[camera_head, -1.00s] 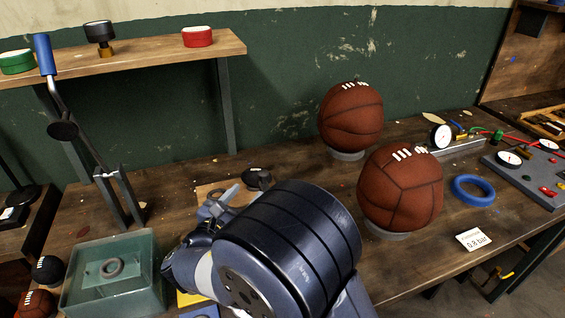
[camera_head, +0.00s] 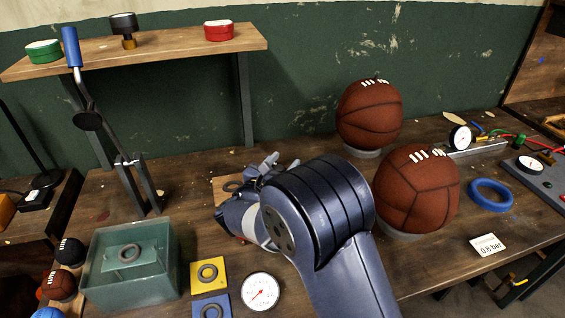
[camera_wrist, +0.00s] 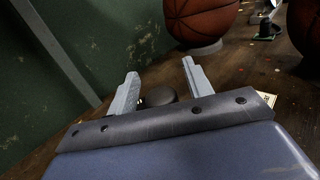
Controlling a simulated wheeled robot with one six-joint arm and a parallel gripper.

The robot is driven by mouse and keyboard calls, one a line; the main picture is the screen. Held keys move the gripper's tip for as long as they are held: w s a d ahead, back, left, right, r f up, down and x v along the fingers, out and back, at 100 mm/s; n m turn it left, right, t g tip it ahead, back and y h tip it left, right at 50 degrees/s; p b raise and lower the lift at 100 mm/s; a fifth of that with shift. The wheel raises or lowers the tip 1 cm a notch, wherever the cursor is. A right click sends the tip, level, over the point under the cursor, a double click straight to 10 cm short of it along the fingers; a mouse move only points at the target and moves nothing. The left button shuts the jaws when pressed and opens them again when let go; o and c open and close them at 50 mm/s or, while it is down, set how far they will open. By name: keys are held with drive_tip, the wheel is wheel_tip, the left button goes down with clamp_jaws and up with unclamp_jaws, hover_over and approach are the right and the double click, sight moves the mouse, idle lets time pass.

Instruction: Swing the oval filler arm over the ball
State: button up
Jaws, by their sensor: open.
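No part is plainly marked as the oval filler arm. A blue-handled lever (camera_head: 72,48) with a dark oval disc (camera_head: 88,119) leans up from a metal stand at the left; I cannot tell if it is that arm. Two brown laced balls sit on grey rings, one at the back (camera_head: 369,118) and one nearer (camera_head: 416,190). My gripper (camera_head: 268,163) is open over the bench, left of the balls. In the wrist view a dark round thing (camera_wrist: 158,97) shows between its jaws, apart from them as far as I can tell. My wrist hides part of the bench.
A greenish tank (camera_head: 130,281) stands front left, with a yellow plate (camera_head: 198,285) and a dial gauge (camera_head: 260,291) beside it. A shelf (camera_head: 180,53) with tins stands behind. A blue ring (camera_head: 490,206) and a pressure card (camera_head: 487,245) lie right of the balls.

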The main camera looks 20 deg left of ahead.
clamp_jaws()
idle(0.5)
